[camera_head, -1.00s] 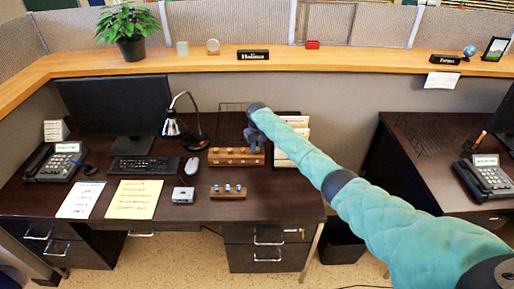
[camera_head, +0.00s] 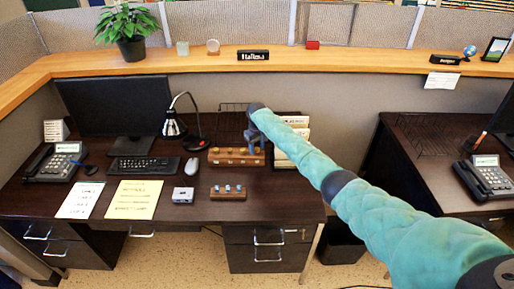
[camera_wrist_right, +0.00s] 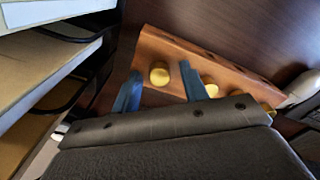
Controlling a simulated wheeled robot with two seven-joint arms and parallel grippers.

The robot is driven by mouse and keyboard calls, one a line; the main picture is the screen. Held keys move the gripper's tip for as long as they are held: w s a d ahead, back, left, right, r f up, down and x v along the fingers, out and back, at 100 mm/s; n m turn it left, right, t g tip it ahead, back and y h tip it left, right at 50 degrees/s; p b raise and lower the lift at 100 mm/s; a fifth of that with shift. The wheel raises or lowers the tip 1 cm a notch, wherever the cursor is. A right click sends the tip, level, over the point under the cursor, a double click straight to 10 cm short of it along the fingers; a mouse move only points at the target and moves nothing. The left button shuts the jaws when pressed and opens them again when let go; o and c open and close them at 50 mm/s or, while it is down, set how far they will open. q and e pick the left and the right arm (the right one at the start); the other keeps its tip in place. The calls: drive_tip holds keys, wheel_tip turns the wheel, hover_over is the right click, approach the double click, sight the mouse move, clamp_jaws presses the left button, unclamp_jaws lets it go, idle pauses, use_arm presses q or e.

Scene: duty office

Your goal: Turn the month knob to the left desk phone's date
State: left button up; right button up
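A wooden block with several round brass knobs (camera_head: 231,158) sits on the left desk, in front of a wire tray. Which knob is the month knob cannot be read. My right gripper (camera_head: 254,142) is at the block's right end. In the right wrist view its two blue fingers (camera_wrist_right: 161,88) are spread apart, with a brass knob (camera_wrist_right: 160,75) showing between them; whether they touch it I cannot tell. Another knob (camera_wrist_right: 209,89) shows beside the right finger. The left desk phone (camera_head: 57,162) stands at the desk's left end; its screen is too small to read. My left gripper is not in view.
A smaller wooden block with bluish pieces (camera_head: 228,193) and a grey box (camera_head: 183,195) lie at the desk's front. A lamp (camera_head: 174,124) stands behind the mouse. A paper rack (camera_head: 291,146) stands close right of the gripper. Another phone (camera_head: 484,177) is on the right desk.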

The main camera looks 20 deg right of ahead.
sight(257, 149)
drive_tip(key=shift+r, duration=0.45)
wheel_tip(257, 149, up, 6)
drive_tip(key=b, duration=0.2)
drive_tip(key=shift+f+b, duration=0.1)
drive_tip(key=shift+b, duration=0.2)
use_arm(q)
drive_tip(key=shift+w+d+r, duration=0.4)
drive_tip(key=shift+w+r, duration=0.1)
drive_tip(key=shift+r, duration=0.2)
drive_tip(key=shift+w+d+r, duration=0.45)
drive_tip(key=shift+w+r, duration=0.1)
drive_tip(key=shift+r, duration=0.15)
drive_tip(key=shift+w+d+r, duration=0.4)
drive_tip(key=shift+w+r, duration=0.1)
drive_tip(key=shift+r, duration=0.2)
use_arm(e)
drive_tip(key=shift+r, duration=0.55)
